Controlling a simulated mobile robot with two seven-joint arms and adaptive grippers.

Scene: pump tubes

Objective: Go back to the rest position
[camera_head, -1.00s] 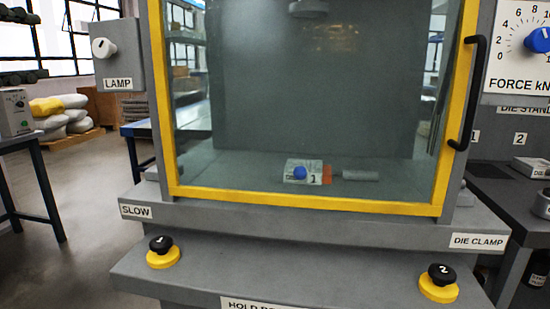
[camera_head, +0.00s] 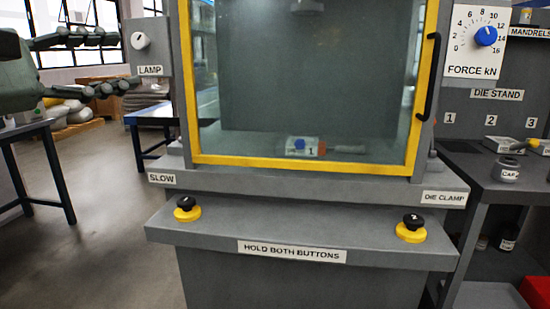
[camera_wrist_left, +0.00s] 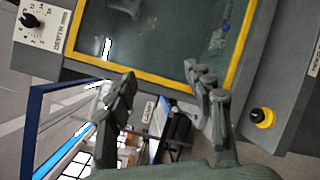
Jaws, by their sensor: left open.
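My left gripper (camera_head: 118,62) is at the upper left of the head view, its fingers spread apart and pointing right, beside the white lamp knob (camera_head: 140,40). Nothing shows between the fingers. In the left wrist view the open fingers (camera_wrist_left: 165,92) reach up towards the yellow-framed window of the machine. The press (camera_head: 300,178) stands ahead with its yellow-framed door closed. Behind the glass lie a blue-knobbed block (camera_head: 299,145) and a grey cylinder. My right gripper shows in neither view.
Two black-and-yellow buttons (camera_head: 186,208) (camera_head: 411,228) sit on the front ledge. The die stand shelf (camera_head: 500,170) is at the right with a small cap jar (camera_head: 507,170). A dark table (camera_head: 30,128) stands at the left. Open floor (camera_head: 115,200) lies between it and the press.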

